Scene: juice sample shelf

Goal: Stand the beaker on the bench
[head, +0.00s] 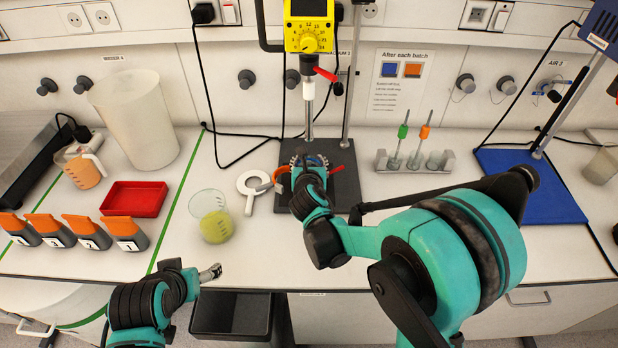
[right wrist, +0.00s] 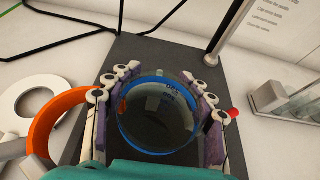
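A clear round glass beaker with a blue ring (right wrist: 158,118) stands between my right gripper's fingers in the right wrist view, over the dark stand plate (right wrist: 120,50). My right gripper (right wrist: 160,95) appears shut on it, with a finger against each side. In the head view my right gripper (head: 312,163) reaches down over the stand plate (head: 345,185) and hides most of this beaker. Another glass beaker with yellow-green liquid (head: 216,226) stands upright on the bench to the left. My left gripper (head: 211,272) is near the front edge, empty; its finger gap is unclear.
A yellow mixer (head: 309,30) hangs above the plate on rods. A white ring (head: 252,206) and an orange curved piece (right wrist: 62,105) lie left of my right gripper. A red tray (head: 134,199) is further left, a tube rack (head: 414,162) to the right.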

